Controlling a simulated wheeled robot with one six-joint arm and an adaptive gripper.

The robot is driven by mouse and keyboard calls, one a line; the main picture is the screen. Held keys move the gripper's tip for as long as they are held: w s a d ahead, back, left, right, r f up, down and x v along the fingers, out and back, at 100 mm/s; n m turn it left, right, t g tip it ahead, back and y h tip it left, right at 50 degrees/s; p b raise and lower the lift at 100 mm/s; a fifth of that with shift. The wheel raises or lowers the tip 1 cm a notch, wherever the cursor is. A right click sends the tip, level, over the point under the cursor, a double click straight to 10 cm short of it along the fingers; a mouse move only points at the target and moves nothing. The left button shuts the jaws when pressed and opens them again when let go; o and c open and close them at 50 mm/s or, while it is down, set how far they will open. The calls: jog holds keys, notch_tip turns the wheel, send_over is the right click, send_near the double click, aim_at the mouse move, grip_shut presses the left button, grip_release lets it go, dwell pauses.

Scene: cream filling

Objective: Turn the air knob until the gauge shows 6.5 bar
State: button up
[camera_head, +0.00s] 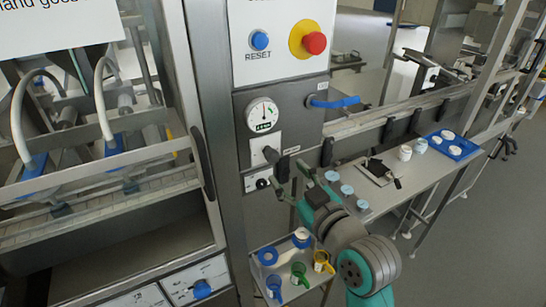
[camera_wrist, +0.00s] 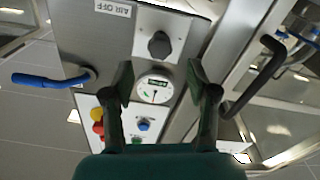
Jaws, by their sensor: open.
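The air gauge (camera_head: 262,115) is a round white dial on the grey steel panel. Its needle points roughly straight up; the small digital readout is too small to read surely. The gauge also shows in the wrist view (camera_wrist: 155,90), upside down, between my fingers. The dark air knob (camera_head: 270,154) sits on a white plate below the gauge. In the wrist view the knob (camera_wrist: 160,45) stands just beyond my fingertips, apart from them. My gripper (camera_head: 294,168) is open and empty, in front of the panel. Its two dark fingers in the wrist view (camera_wrist: 159,76) are wide apart.
A blue valve handle (camera_head: 332,101) sticks out right of the gauge. The red emergency button (camera_head: 314,43) and blue reset button (camera_head: 260,40) are above. A black door handle (camera_head: 203,163) is left. A shelf (camera_head: 385,205) with small jars extends right; cups stand on a lower tray.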

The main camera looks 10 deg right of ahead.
aim_at(275, 160)
jog(key=x, duration=0.7)
jog(key=shift+w+a+f, duration=0.1)
jog(key=shift+w, duration=0.25)
grip_shut()
